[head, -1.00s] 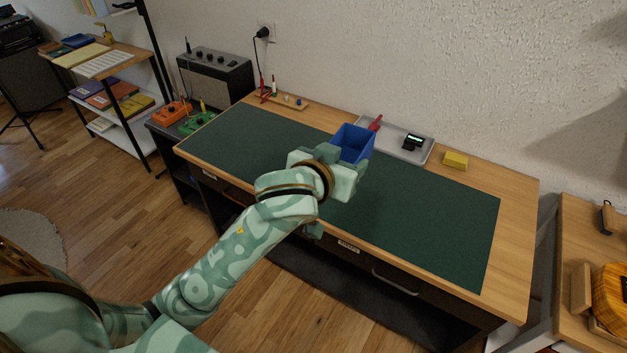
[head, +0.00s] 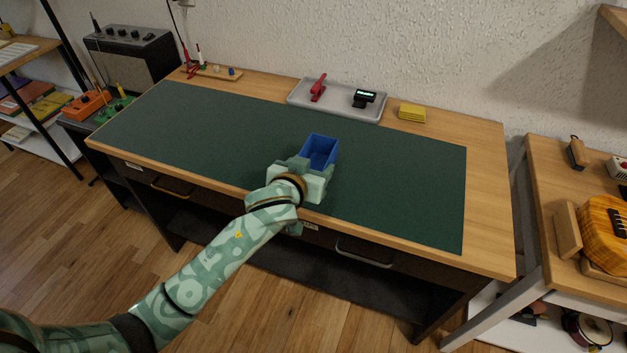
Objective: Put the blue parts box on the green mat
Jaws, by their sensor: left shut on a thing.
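The blue parts box (head: 321,149) is an open-topped box over the middle of the green mat (head: 400,170) in the head view. My left gripper (head: 307,171) is shut on the near side of the box. The box looks upright. I cannot tell whether its bottom touches the mat, since the gripper hides its lower near part. The mat covers most of the wooden bench top. My right gripper does not show.
A grey tray (head: 336,102) with a red tool (head: 318,88) and a small black device (head: 364,98) lies behind the mat. A yellow block (head: 412,113) is to its right. A wooden strip with small items (head: 212,72) is at the back left. The mat around the box is clear.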

